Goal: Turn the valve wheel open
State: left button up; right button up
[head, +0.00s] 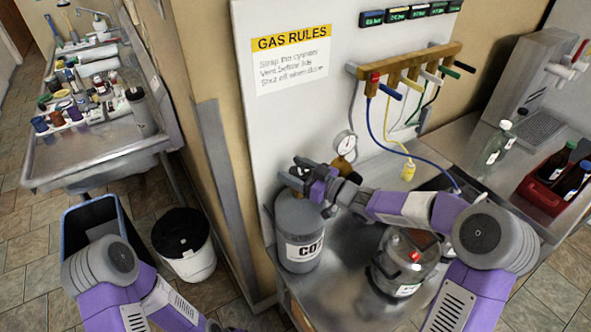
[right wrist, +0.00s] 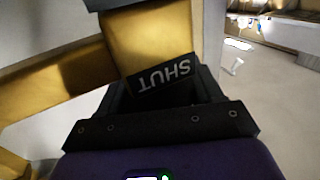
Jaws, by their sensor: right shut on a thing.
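The grey CO2 cylinder (head: 298,222) stands upright on the metal bench against the white panel. My right gripper (head: 303,172) is at the top of the cylinder and is shut on the valve wheel, which the fingers mostly hide in the head view. In the right wrist view, the brass valve body (right wrist: 150,45) and a dark tag reading SHUT (right wrist: 162,80) show between and just beyond the black fingers. A round gauge (head: 345,142) sits right beside the gripper. My left arm comes in at the lower left, and its gripper is out of the picture.
A glass carboy (head: 403,262) stands on the bench under my right forearm. A wooden hose manifold (head: 408,68) with coloured levers hangs on the panel, its blue hose running down behind my arm. A red bottle crate (head: 545,188) is at the right. A white bucket (head: 186,250) stands on the floor.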

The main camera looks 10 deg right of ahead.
jog(key=shift+s+a+r+n+g+y+p, duration=0.15)
jog(key=shift+n+g+y+p, duration=0.7)
jog(key=shift+p, duration=0.85)
jog(key=shift+w+r+n+g+y+p, duration=0.15)
jog(key=shift+n+g+y+p, duration=0.5)
jog(key=shift+g+p, duration=0.7)
jog(key=shift+s+f+n+g+y+p, duration=0.2)
jog(key=shift+s+n+g+y+p, duration=0.1)
jog(key=shift+n+g+p, duration=0.4)
jog(key=o, duration=1)
jog(key=shift+o, duration=0.2)
jog(key=shift+f, duration=0.1)
jog(key=v, duration=0.7)
jog(key=shift+d, duration=0.25)
jog(key=shift+s, duration=0.15)
